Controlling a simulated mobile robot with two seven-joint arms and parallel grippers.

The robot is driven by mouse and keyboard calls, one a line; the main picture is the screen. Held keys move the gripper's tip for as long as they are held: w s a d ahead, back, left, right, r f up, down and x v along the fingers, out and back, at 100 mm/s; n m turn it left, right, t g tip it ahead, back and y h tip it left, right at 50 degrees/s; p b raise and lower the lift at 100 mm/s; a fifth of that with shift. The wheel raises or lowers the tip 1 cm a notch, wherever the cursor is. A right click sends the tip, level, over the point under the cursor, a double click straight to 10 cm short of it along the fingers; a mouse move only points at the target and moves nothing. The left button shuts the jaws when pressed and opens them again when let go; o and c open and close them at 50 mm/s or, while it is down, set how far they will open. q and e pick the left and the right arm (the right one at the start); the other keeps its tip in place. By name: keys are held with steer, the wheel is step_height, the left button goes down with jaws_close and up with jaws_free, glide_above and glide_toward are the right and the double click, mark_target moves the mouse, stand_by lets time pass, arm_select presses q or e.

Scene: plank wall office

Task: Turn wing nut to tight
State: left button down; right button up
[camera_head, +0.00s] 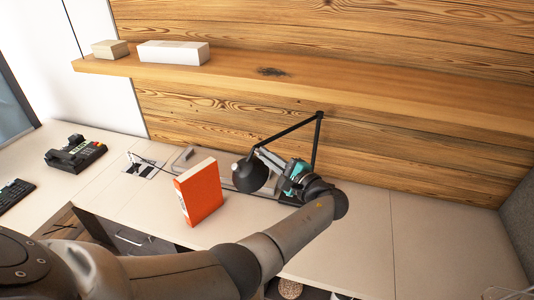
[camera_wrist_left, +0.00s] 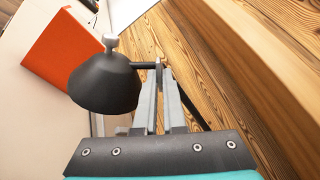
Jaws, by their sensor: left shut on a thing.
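A black desk lamp has a round shade (camera_head: 249,175) and a thin bent arm (camera_head: 319,140) by the plank wall. In the left wrist view the shade (camera_wrist_left: 105,83) has a small grey knob on top, and a short rod runs from it to the fingers. My left gripper (camera_head: 270,160) reaches in beside the shade. In the left wrist view its fingers (camera_wrist_left: 160,85) are closed together at the lamp's joint. The wing nut is not clearly visible; the fingers hide the part they hold. My right gripper is not in view.
An orange book (camera_head: 200,192) stands upright left of the lamp. A desk phone (camera_head: 75,154) and keyboard (camera_head: 12,193) are further left. A wooden shelf (camera_head: 300,85) with two boxes runs above. The desk's right side (camera_head: 445,235) is mostly clear.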

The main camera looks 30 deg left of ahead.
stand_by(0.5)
arm_select(q)
steer(key=c, duration=1)
jaws_free()
steer(key=shift+d, duration=0.1)
steer(key=b+v, duration=0.1)
steer(key=v, duration=1)
steer(key=shift+s+d, duration=0.2)
steer(key=shift+d, duration=0.15)
